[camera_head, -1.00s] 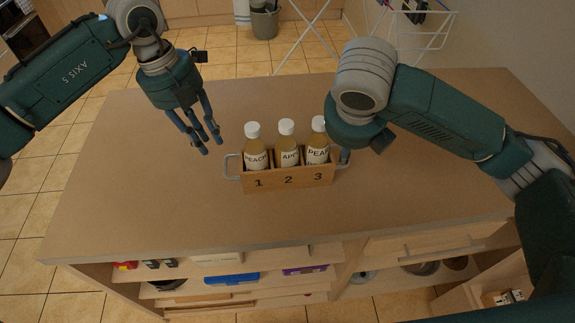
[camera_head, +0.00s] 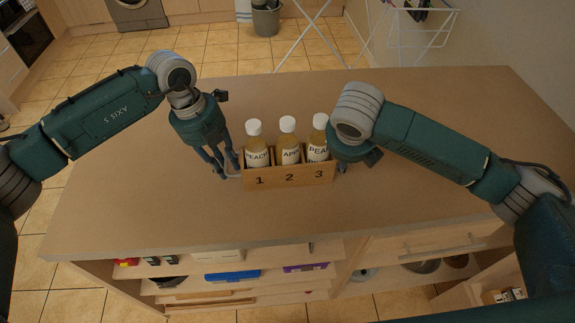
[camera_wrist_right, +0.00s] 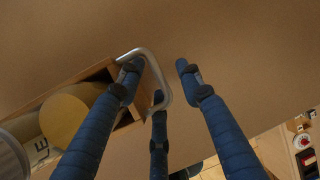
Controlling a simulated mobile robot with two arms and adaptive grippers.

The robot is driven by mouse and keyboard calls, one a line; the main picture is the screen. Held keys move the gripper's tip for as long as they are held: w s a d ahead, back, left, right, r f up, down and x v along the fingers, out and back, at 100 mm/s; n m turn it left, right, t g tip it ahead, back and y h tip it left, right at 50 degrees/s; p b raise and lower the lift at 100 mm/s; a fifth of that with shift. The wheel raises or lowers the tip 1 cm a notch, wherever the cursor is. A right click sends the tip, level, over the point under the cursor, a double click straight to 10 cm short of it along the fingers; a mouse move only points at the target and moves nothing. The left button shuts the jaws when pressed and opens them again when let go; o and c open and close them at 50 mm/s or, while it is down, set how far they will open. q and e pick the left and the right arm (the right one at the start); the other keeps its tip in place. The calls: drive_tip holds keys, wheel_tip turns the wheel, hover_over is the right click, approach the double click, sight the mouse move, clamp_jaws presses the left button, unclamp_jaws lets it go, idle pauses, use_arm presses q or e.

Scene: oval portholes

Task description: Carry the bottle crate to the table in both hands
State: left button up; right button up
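The wooden bottle crate (camera_head: 311,175), numbered 1, 2, 3 on its front, stands on the table-like counter (camera_head: 170,215). It holds three white-capped bottles, labelled PEACH (camera_head: 256,154), APPLE (camera_head: 289,153) and PEAR (camera_head: 318,149), partly cut off. My left gripper (camera_head: 224,170) is at the crate's left handle, fingers spread around it and largely hiding it. My right gripper (camera_head: 344,166) is at the right end. In the right wrist view, the grey right handle (camera_wrist_right: 156,66) lies among the spread fingers of the right gripper (camera_wrist_right: 160,85); the right-hand finger is clear of it.
The counter is clear around the crate. Open shelves with a blue box (camera_head: 232,276) and other goods are under its front edge. A white drying rack (camera_head: 420,40) and a grey bucket (camera_head: 266,20) stand on the tiled floor behind.

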use_arm(q)
clamp_jaws()
use_arm(e)
drive_tip(key=c, duration=0.7)
clamp_jaws()
use_arm(q)
drive_tip(key=shift+w+r, duration=0.15)
drive_tip(key=shift+r, duration=0.2)
use_arm(e)
drive_tip(key=shift+w+r, duration=0.15)
drive_tip(key=shift+r, duration=0.15)
